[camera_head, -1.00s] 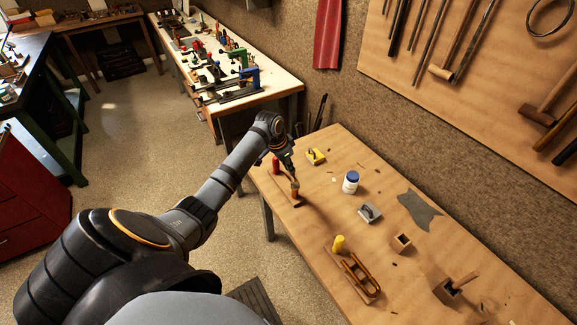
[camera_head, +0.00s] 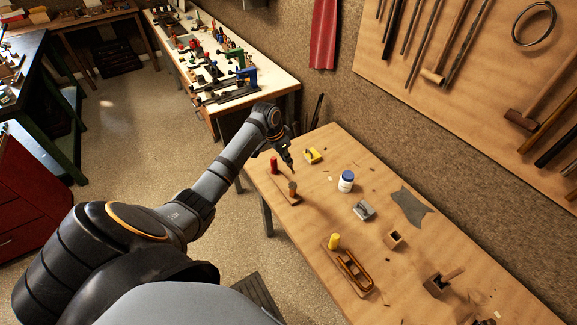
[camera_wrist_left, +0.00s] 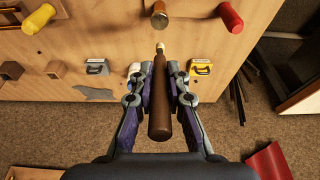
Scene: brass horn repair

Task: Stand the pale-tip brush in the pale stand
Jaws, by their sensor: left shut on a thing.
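My left gripper (camera_wrist_left: 160,88) is shut on the brush (camera_wrist_left: 160,112), around its dark brown handle. The brush's pale tip (camera_wrist_left: 160,47) points away from the wrist, toward the bench. In the head view my left gripper (camera_head: 287,158) is over the bench's far left end, and the brush is small and hard to make out. The pale stand looks to be the light wooden block with a square hole (camera_head: 394,239), on the bench's right half, well apart from the gripper. It also shows in the left wrist view (camera_wrist_left: 56,69). My right gripper is not in view.
A darker block (camera_head: 437,285) with a wooden handle in it stands to the right.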

